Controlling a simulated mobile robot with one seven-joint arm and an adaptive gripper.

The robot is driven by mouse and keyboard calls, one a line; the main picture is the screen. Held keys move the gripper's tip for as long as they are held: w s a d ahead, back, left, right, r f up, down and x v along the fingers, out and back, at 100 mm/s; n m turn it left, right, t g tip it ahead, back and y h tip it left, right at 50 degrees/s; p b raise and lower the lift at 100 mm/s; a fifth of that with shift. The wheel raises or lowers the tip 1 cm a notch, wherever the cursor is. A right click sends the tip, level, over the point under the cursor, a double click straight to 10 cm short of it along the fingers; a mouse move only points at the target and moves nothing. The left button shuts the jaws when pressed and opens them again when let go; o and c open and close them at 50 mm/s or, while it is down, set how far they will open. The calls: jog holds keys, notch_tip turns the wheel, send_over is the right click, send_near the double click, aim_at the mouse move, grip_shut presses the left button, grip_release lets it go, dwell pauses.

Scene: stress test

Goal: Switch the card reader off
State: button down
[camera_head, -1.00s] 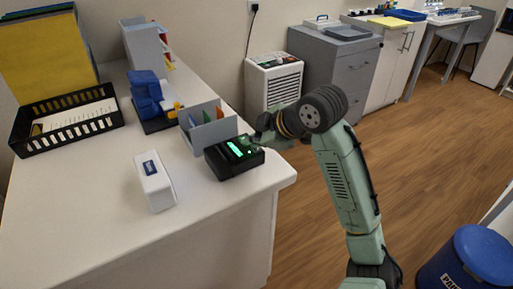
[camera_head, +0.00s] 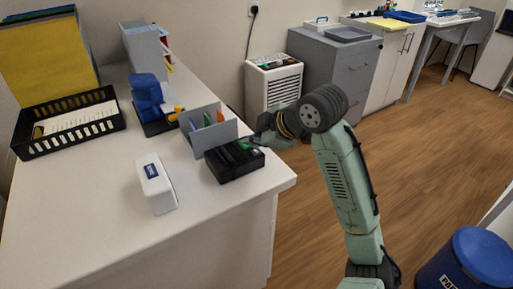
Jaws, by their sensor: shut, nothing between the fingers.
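The card reader (camera_head: 235,163) is a black box near the right edge of the white counter. Its top display is dark, with a small green patch by my gripper. My gripper (camera_head: 248,143) is shut and empty, at the far right part of the reader's top. Its fingertips are small in the picture, and I cannot tell whether they touch the reader.
A grey divider holder (camera_head: 208,132) stands just behind the reader. A white box (camera_head: 156,186) lies to the left on the counter (camera_head: 90,220). A black tray (camera_head: 68,137) with papers and a blue device (camera_head: 147,95) are farther back. The counter's front is clear.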

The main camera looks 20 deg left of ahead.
aim_at(254, 153)
notch_tip(254, 153, up, 6)
jog(key=p, duration=0.5)
dwell(0.4)
